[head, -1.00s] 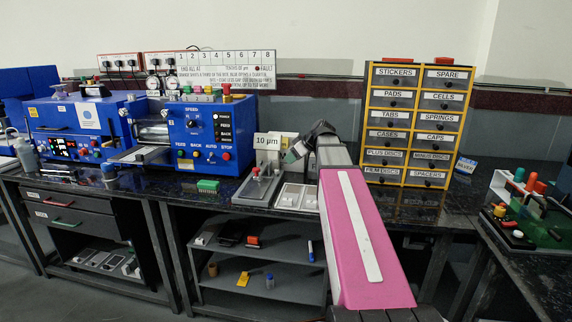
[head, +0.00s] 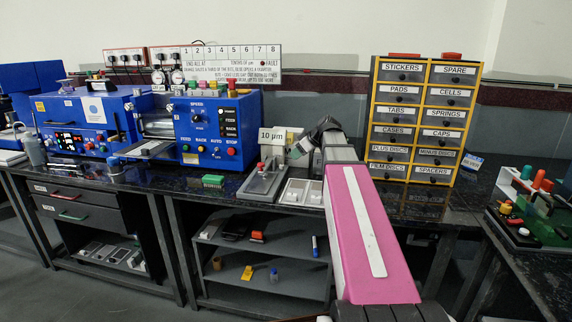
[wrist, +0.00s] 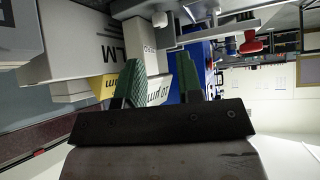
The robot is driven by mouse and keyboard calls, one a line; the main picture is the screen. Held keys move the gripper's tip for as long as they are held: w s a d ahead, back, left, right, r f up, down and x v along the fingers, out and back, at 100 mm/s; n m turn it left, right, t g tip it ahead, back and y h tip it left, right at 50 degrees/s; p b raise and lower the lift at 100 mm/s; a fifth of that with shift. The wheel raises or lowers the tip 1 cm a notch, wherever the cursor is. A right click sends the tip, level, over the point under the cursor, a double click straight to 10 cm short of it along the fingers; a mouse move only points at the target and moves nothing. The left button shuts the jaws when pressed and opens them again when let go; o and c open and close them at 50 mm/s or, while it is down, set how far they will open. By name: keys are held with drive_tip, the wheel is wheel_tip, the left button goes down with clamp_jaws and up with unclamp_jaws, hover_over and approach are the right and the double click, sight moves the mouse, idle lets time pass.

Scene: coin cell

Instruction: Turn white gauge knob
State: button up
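I cannot make out a white knob on the gauge in the head view. My gripper (head: 298,150) is just right of the gauge, above the bench. Its green fingers (wrist: 158,65) are apart, with nothing visibly held between them.
The blue machine (head: 215,130) stands left of the gauge. Pale trays (head: 293,191) lie right of it, under my arm. A yellow-framed drawer cabinet (head: 420,120) stands to the right. A small green block (head: 213,181) lies near the bench's front. The wrist view is tilted nearly upside down.

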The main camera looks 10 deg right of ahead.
sight(283, 165)
drive_tip(key=x, duration=0.9)
drive_tip(key=shift+f, duration=0.1)
clamp_jaws()
